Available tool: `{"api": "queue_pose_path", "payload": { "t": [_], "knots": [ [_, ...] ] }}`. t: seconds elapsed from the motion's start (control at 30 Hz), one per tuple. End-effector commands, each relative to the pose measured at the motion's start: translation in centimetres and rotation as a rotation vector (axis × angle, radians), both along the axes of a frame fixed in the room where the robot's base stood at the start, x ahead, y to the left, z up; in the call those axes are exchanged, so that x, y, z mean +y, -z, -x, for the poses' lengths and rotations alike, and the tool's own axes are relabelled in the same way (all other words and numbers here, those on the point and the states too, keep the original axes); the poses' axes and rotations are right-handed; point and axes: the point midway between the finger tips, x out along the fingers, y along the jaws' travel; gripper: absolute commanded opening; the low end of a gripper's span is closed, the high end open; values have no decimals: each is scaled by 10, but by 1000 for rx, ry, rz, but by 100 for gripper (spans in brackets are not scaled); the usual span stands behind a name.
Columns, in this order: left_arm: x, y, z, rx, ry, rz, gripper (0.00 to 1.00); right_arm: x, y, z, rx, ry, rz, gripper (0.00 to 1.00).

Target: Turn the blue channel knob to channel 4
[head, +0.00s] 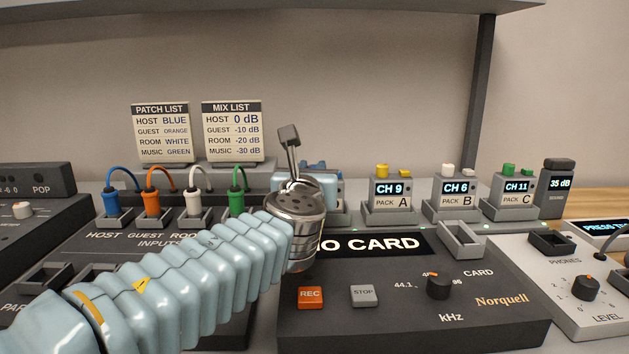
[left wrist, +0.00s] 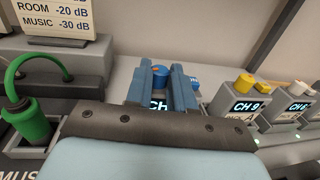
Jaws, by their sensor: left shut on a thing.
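The blue channel knob (left wrist: 160,73) sits on top of a pack, with a second blue cap (left wrist: 194,78) beside it. My left gripper (left wrist: 158,82) is at the knob, its two blue fingers on either side of it and shut on it. The pack's display (left wrist: 157,105) shows only "CH"; the fingers hide the number. In the head view my left arm reaches in from the left, and its wrist hides most of this pack (head: 336,190). My right gripper is in neither view.
Packs A (head: 390,203), B (head: 456,201) and C (head: 511,199) stand to the right, reading CH 9, CH 6 and CH 11. Left are input plugs with cables, including the green plug (head: 237,202). A recorder (head: 410,325) lies in front. Patch and mix list cards (head: 232,130) stand behind.

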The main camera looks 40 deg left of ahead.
Motion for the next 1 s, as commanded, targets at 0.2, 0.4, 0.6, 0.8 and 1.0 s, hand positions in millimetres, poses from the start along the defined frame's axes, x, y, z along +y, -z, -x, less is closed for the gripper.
{"api": "queue_pose_path", "payload": {
  "t": [0.2,0.4,0.6,0.8,1.0],
  "knots": [
    [5,2,2,-3,206,1,0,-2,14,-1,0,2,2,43],
    [10,0,3,-2,390,1,0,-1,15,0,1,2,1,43],
    [14,0,3,0,563,0,0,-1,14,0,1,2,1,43],
    [17,0,3,1,698,-1,0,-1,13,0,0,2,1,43],
    [19,0,2,1,786,0,0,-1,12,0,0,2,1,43]
  ]
}}
